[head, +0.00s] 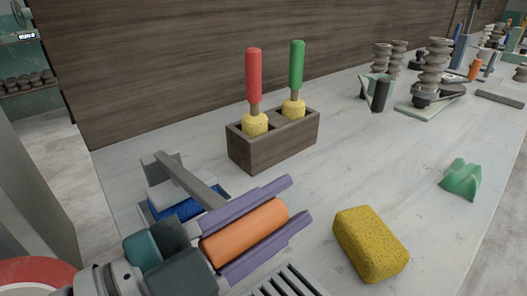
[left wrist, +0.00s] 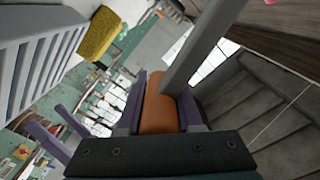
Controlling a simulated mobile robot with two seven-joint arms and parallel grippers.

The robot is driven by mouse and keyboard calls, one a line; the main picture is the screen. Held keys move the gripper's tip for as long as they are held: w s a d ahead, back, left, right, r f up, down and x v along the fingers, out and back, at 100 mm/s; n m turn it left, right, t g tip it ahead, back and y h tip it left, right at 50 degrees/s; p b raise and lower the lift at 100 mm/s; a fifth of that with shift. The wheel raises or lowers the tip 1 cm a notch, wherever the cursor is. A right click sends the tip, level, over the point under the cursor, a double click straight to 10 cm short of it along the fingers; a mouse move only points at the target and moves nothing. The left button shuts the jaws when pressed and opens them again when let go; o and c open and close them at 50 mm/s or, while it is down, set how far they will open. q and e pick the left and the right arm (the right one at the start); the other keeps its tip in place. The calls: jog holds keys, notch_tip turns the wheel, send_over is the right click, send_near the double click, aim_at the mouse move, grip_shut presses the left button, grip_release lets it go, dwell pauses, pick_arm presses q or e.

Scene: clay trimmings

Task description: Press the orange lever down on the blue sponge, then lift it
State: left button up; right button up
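The orange lever (head: 246,232) has a thick orange grip on a grey bar. My left gripper (head: 262,229) has its purple fingers along both sides of the grip, close against it. In the left wrist view, the orange grip (left wrist: 159,105) fills the space between the fingers. The grey bar runs back to a post beside the blue sponge (head: 180,209). The sponge lies under a pale plate, partly hidden by my gripper and the bar; whether it is squeezed is unclear. My right gripper (left wrist: 59,130) shows in the left wrist view, fingers apart and empty.
A yellow sponge (head: 370,244) lies right of my left gripper. A grey slotted rack (head: 286,281) is at the front edge of view. A wooden box (head: 272,146) with red and green handled tools stands behind. A green block (head: 461,180) lies right. The middle tabletop is clear.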

pick_arm(q)
grip_shut()
dwell(0.9)
